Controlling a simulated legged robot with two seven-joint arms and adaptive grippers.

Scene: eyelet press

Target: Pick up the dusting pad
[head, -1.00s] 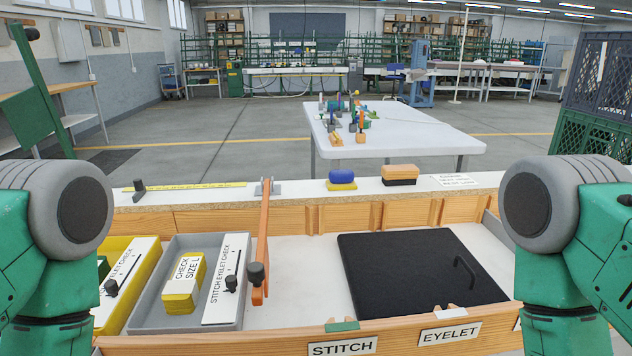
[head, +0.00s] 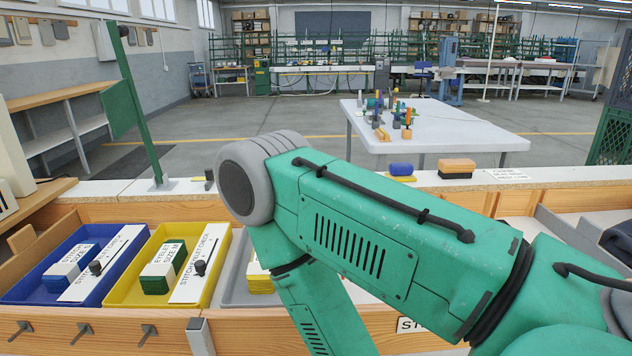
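Two small pads stand on the white ledge behind the bench: one blue on yellow (head: 401,169) and one orange on black (head: 457,168). I cannot tell from the frame which is the dusting pad. One of my green arms crosses from the lower right in front of the bench, its elbow near the middle left, and runs down out of the frame. Both grippers are out of view. Nothing is seen touching either pad.
A blue tray (head: 14,291), a yellow tray (head: 120,296) and a grey tray (head: 231,294) hold blocks and check cards. A green post (head: 141,120) rises at the ledge's left. Several tools stand on the white table (head: 460,122) behind. My arm hides the bench's middle.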

